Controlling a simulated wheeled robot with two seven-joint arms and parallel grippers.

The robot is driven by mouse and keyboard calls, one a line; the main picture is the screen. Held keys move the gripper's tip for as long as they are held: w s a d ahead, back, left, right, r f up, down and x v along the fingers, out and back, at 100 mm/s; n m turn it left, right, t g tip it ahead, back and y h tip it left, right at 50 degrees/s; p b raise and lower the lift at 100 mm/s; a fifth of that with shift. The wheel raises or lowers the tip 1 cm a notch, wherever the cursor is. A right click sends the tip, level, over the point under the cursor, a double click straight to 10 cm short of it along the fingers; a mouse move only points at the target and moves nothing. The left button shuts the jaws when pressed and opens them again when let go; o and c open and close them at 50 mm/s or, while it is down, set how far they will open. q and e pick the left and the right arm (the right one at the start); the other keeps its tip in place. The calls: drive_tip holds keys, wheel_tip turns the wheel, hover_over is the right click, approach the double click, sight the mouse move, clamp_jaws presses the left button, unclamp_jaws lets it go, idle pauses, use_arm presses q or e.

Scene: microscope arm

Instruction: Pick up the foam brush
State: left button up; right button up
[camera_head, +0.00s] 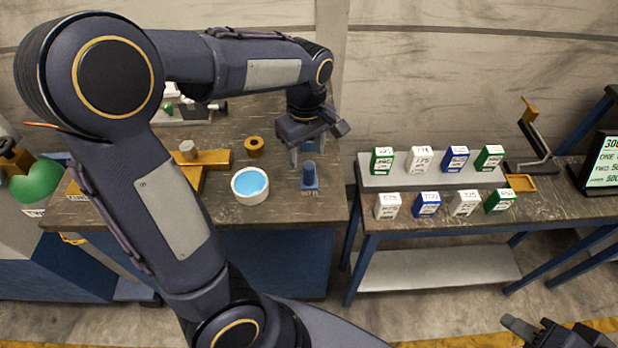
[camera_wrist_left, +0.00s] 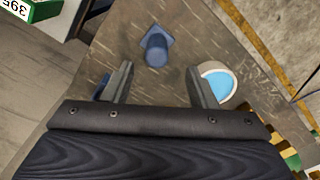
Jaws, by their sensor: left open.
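The foam brush appears to be the small blue piece (camera_head: 309,179) near the front right edge of the left workbench. It has a cylindrical handle on a wider, flat base and stands upright. In the left wrist view the blue brush (camera_wrist_left: 156,48) lies beyond the fingertips, roughly between their lines. My left gripper (camera_head: 307,152) is open and empty, above and just behind the brush, apart from it. Its two fingers also show in the left wrist view (camera_wrist_left: 161,80). My right gripper (camera_head: 540,332) is only partly in view at the bottom right, far from the brush.
A white round dish with blue contents (camera_head: 250,186) stands left of the brush. A brass ring (camera_head: 254,146) and yellow fixture (camera_head: 212,159) are further back. A gap separates this workbench (camera_head: 285,214) from the right bench (camera_head: 440,209), which carries several labelled boxes.

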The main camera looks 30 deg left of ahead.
sight(309, 164)
use_arm(q)
drive_tip(key=f, duration=0.6)
drive_tip(key=shift+w+d+f, duration=0.15)
drive_tip(key=shift+d+f, duration=0.1)
drive_tip(key=c, duration=1.1)
drive_tip(key=shift+o, duration=0.2)
drive_tip(key=shift+r, duration=0.1)
